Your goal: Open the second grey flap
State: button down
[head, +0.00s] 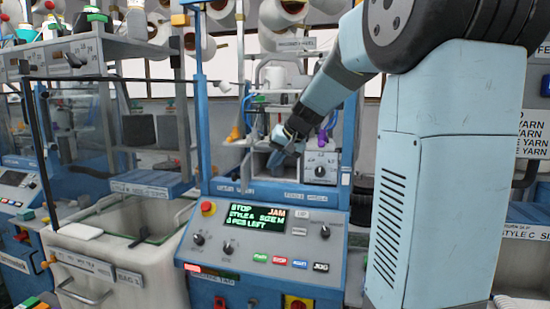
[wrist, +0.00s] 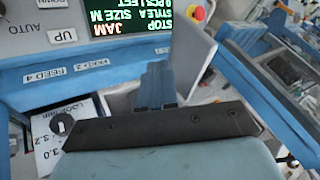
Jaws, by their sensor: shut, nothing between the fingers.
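My gripper (head: 279,157) is shut and empty. In the head view it reaches down into the recess above the console of the middle blue machine. In the wrist view its blue-grey fingers (wrist: 157,72) lie in front of the blue strip (wrist: 45,74), which has labels including "FEED 4". The strip shows upside down there.
The console display (head: 255,217) reads "STOP JAM", "STYLE A SIZE M". A red button (head: 208,208) and several knobs surround it. A white dial box (head: 320,163) stands right of my gripper. A white bin (head: 120,255) stands at the left. Yarn cones (head: 283,12) hang above.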

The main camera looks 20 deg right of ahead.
aim_at(246, 185)
jog(key=shift+w+a+f, duration=1.15)
jog(key=shift+a, duration=0.25)
jog(key=shift+w+a+f, duration=1.1)
jog(key=shift+a+f, duration=0.05)
jog(key=shift+a, duration=0.2)
jog(key=shift+d, duration=0.15)
